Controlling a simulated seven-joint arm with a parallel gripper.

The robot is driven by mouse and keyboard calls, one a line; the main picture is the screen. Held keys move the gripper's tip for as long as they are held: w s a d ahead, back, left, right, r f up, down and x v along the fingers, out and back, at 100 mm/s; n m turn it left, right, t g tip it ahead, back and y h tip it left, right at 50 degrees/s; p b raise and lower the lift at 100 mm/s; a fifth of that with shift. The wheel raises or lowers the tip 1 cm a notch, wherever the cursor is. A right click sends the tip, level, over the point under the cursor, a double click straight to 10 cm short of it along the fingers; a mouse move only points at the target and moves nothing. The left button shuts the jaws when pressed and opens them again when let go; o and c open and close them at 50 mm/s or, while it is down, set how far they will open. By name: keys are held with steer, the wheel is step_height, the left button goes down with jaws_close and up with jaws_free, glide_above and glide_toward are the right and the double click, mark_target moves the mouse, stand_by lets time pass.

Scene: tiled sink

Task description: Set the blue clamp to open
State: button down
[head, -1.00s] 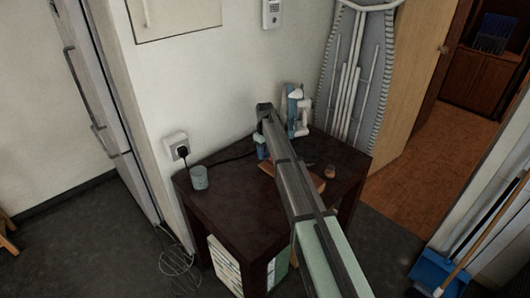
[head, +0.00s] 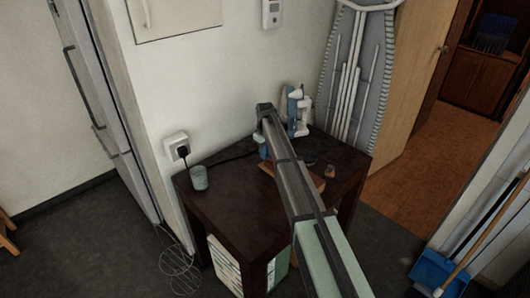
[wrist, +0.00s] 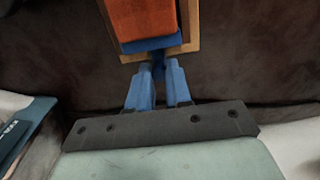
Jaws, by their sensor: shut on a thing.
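In the wrist view, the blue clamp (wrist: 152,44) shows as a dark blue part along the near edge of an orange block (wrist: 141,18), framed by light wood. My gripper (wrist: 159,70) has light blue fingers, with their tips close together on a narrow dark blue piece of the clamp. The fingertips partly hide this piece, so the clamp's setting cannot be made out. In the head view, my gripper (head: 263,150) points down over the dark table, and my arm hides most of what lies below it.
The dark table (head: 220,205) also bears a pale cup (head: 199,177), a blue and white appliance (head: 298,110) and a small brown item (head: 330,170). A wooden board (head: 318,184) shows partly beside my arm. A wall socket (head: 177,146) with a plugged cable is behind. The table's front left is clear.

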steer(key=shift+w+a, duration=1.05)
steer(key=shift+w, duration=0.05)
steer(key=c, duration=1)
jaws_free()
steer(key=shift+s, duration=0.1)
steer(key=shift+c, duration=0.2)
steer(key=shift+r, duration=0.1)
step_height(320, 180, up, 14)
steer(key=shift+f, duration=0.2)
